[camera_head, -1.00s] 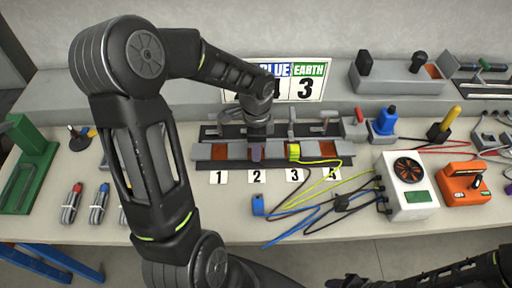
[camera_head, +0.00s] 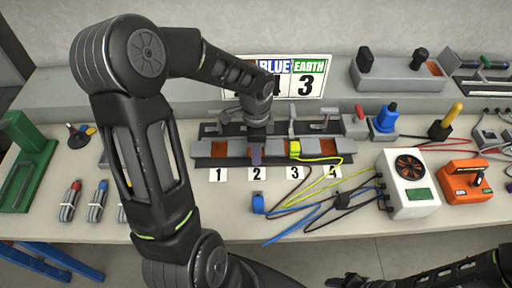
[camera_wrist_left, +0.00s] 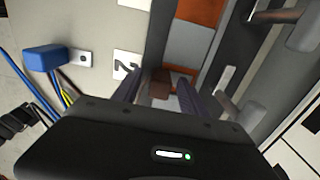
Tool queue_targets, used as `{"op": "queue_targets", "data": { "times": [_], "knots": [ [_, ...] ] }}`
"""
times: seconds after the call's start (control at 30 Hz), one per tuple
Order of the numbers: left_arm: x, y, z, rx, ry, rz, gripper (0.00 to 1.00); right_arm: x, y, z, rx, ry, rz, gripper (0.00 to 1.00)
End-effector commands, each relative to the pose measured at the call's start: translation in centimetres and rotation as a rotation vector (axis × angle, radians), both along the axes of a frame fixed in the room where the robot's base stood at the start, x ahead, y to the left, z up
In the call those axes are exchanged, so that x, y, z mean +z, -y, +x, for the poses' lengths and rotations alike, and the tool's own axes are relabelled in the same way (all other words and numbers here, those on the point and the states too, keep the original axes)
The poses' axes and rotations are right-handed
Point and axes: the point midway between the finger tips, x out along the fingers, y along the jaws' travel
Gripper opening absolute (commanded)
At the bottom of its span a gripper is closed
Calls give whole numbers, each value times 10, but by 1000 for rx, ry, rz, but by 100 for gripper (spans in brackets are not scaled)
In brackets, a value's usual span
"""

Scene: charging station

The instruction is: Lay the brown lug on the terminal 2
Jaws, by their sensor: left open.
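My left gripper (camera_head: 257,156) reaches down over terminal 2, behind the white number 2 card (camera_head: 257,174). In the left wrist view its two dark fingers (camera_wrist_left: 158,92) stand apart, one on each side of the brown lug (camera_wrist_left: 160,84). The lug sits low between them, over the reddish metal of terminal 2 (camera_wrist_left: 183,79); whether it touches the metal or the fingers is hard to tell. In the head view the gripper hides the lug. The number 2 card (camera_wrist_left: 125,66) also shows beside the fingers. My right arm shows only at the bottom right edge; its jaws are not visible.
A yellow-green lug (camera_head: 294,148) sits on terminal 3 to the right. A blue lug (camera_head: 258,203) lies on the table in front, with loose cables around it. Clamp levers (camera_head: 292,122) stand behind the terminals. A white fan unit (camera_head: 407,182) is at right.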

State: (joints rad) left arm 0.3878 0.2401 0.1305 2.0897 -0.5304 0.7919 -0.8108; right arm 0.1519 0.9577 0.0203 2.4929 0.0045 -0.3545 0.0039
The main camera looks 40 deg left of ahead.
Motion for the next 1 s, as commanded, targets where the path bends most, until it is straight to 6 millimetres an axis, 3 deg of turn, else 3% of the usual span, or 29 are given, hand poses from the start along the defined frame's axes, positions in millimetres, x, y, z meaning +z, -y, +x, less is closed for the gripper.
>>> {"op": "queue_targets", "data": {
  "times": [0.17,0.6,1.0],
  "knots": [
    [5,0,1,0,2,1,50,3,-1,3,3,10,7,50],
    [71,0,1,-1,3,1,50,-1,-1,3,3,10,7,50],
    [78,0,0,0,0,0,50,-1,-1,3,3,11,6,50]
  ]
}}
